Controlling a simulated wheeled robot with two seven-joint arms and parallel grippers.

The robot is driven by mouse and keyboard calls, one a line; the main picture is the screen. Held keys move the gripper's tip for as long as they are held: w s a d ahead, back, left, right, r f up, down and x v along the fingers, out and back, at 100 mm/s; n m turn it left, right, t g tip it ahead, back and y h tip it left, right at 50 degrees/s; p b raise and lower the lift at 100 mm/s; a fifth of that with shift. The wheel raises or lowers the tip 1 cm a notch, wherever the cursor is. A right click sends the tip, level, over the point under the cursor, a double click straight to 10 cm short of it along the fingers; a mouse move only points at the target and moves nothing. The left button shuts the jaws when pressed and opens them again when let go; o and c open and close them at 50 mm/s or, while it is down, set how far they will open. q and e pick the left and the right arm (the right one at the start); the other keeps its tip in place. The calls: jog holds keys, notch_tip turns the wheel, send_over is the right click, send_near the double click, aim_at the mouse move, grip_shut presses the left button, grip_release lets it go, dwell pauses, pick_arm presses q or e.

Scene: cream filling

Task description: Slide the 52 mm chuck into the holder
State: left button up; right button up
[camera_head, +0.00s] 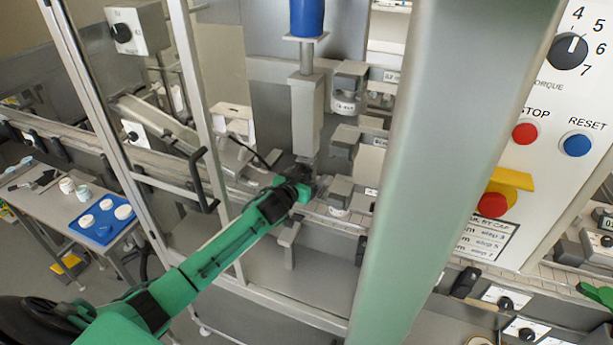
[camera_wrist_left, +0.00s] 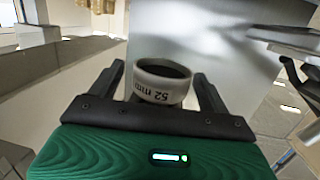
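The 52 mm chuck (camera_wrist_left: 160,82) is a pale ring with a dark opening and a "52 mm" label that reads upside down in the left wrist view. It sits between the two dark fingers of my left gripper (camera_wrist_left: 162,72), close to the palm, and appears gripped. In the head view my left gripper (camera_head: 303,184) is inside the machine frame, just below the vertical spindle (camera_head: 307,105). The chuck is hardly visible there. The holder cannot be picked out with certainty.
Grey blocks with labelled pale rings (camera_head: 345,103) stand right of the spindle. Metal frame posts (camera_head: 200,115) and a wide grey post (camera_head: 425,150) surround the work area. A control panel (camera_head: 545,150) is at right. A side table holds a blue tray (camera_head: 102,232) with white pieces.

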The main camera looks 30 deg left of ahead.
pick_arm(q)
jog(key=shift+s, duration=0.1)
jog(key=shift+s, duration=0.25)
jog(key=s+r+b, duration=0.2)
jog(key=s+b, duration=0.2)
jog(key=s, duration=0.9)
jog(key=shift+a, duration=0.4)
